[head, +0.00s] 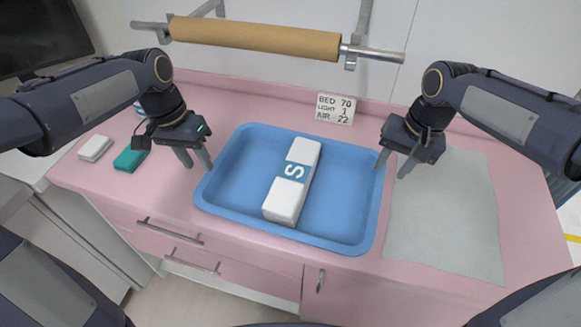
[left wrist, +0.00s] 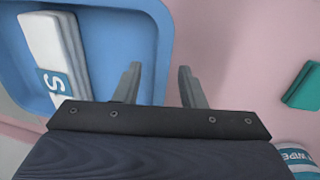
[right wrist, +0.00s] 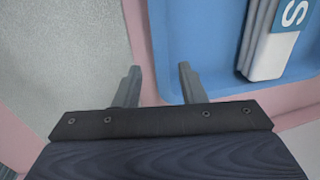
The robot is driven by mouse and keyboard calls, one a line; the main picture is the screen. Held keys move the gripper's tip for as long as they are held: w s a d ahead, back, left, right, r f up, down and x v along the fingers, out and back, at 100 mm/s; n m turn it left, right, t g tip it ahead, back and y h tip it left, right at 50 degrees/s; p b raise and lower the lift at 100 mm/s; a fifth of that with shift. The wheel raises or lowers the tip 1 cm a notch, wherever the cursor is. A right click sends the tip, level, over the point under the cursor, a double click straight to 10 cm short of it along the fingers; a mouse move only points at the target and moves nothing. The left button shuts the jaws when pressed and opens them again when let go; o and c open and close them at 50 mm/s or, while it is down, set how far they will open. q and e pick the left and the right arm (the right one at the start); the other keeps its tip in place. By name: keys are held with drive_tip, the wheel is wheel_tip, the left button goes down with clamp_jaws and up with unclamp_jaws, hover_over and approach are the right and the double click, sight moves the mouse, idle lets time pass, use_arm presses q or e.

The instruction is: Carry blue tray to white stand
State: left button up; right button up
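The blue tray (head: 337,241) lies on the pink counter in the head view, with a white box with a blue "S" label (head: 296,178) inside it. My left gripper (head: 198,165) is open above the tray's left rim; in the left wrist view the tray's rim (left wrist: 158,50) shows near its left finger. My right gripper (head: 393,172) is open at the tray's right rim; in the right wrist view the rim (right wrist: 160,50) runs between its fingers (right wrist: 157,85). Neither gripper is visibly closed on the tray. I cannot pick out a white stand.
A grey mat (head: 445,220) lies right of the tray. A teal box (head: 130,158) and a white pack (head: 95,148) lie at the left. A small sign (head: 335,108) stands behind the tray. A brown paper roll (head: 255,36) hangs on the wall above.

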sight(210, 177)
use_arm(q)
drive_tip(key=shift+w+d+f, duration=0.1)
drive_tip(key=shift+w+f, duration=0.05)
drive_tip(key=shift+w, duration=0.45)
use_arm(e)
drive_tip(key=shift+w+a+f, duration=0.1)
drive_tip(key=shift+w+a, duration=0.05)
drive_tip(key=shift+w, duration=0.45)
use_arm(q)
drive_tip(key=shift+s, duration=0.1)
use_arm(e)
drive_tip(key=shift+s, duration=0.1)
